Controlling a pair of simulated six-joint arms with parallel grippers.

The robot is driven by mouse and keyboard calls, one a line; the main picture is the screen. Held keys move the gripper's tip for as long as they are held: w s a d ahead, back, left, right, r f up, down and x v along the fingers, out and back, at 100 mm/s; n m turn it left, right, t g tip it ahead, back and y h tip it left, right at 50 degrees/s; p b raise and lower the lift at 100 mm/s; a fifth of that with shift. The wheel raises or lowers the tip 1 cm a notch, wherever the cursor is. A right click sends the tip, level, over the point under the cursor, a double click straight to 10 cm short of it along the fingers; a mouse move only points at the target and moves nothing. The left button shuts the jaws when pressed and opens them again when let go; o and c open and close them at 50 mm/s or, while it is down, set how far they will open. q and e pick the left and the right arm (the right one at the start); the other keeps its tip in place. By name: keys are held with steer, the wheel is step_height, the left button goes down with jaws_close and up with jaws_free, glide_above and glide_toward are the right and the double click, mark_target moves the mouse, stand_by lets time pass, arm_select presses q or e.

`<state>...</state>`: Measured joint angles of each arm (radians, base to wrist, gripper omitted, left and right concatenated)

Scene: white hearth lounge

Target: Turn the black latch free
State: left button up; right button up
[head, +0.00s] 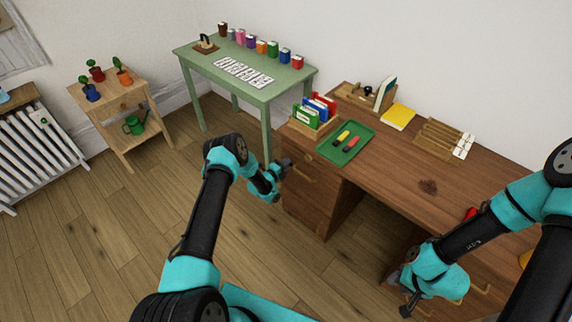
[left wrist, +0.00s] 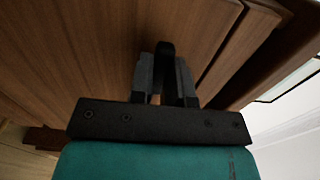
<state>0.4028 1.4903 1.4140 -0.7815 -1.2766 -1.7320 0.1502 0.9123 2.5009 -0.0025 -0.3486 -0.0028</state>
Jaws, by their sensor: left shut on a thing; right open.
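My left gripper (head: 284,167) is at the front of the wooden desk's left drawer unit (head: 318,200), close to its upper drawers. In the left wrist view its two grey fingers (left wrist: 165,78) are shut on the black latch (left wrist: 166,48), a small dark upright piece against the brown wood. The latch's lower part is hidden between the fingers, and I cannot make it out in the head view. My right gripper (head: 402,292) is open and apart from the latch, low in front of the desk's right side.
The desk top (head: 395,165) holds a green tray (head: 345,144), a file rack (head: 312,118) and a yellow book (head: 398,117). A green table (head: 245,85) stands behind on the left, a plant stand (head: 115,100) further left. The floor (head: 110,225) at the left is clear.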

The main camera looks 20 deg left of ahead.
arm_select(q)
jaws_close()
steer(key=shift+n, duration=0.4)
steer(key=n, duration=1.7)
stand_by(0.4)
steer(key=o, duration=0.6)
jaws_free()
